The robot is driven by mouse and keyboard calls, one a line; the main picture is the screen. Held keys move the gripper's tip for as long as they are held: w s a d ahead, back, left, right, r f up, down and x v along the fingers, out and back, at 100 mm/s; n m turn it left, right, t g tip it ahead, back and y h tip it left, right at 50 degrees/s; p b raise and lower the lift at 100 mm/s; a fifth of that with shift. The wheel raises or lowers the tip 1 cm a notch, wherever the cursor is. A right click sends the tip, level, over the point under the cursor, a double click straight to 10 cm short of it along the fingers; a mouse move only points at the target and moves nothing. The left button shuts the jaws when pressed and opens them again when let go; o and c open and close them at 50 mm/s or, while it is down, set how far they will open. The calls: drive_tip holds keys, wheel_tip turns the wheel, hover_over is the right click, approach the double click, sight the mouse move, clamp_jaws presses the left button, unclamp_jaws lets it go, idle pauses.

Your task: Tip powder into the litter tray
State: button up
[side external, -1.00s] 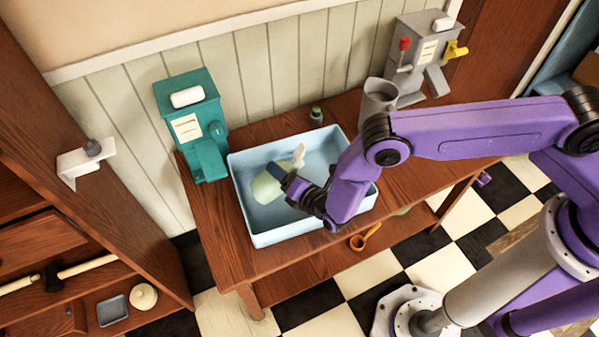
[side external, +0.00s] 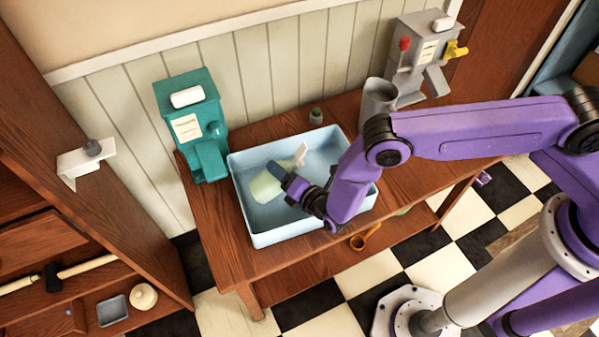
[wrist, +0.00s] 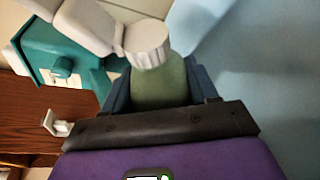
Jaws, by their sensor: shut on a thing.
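The litter tray (side external: 255,237) is a light blue open box on the wooden table in the side view. My gripper (side external: 284,181) is over the tray and shut on a pale green container (side external: 265,188). The container is tilted over the tray's inside, and a whitish part (side external: 301,154) sticks out of it on the upper right. In the wrist view the green body (wrist: 160,87) sits between my dark blue fingers, with a white ribbed cap (wrist: 147,45) at its far end. I cannot make out any powder in the tray.
A teal dispenser (side external: 190,125) stands left of the tray. A grey cup (side external: 378,103) and a grey machine with red and yellow handles (side external: 423,60) stand at the back right. Bare table (side external: 258,262) lies in front.

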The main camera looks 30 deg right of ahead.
drive_tip(key=shift+a+r+m+t+y, duration=0.25)
drive_tip(key=shift+r+m, duration=0.2)
drive_tip(key=shift+m, duration=0.3)
drive_tip(key=shift+a+r+m+t+y, duration=0.1)
drive_tip(key=shift+r+m+t+y, duration=0.15)
drive_tip(key=shift+r+m, duration=0.35)
drive_tip(key=shift+a+r+m+t+y, duration=0.2)
drive_tip(key=shift+r+m+t, duration=0.15)
drive_tip(key=shift+m, duration=0.5)
idle(5.8)
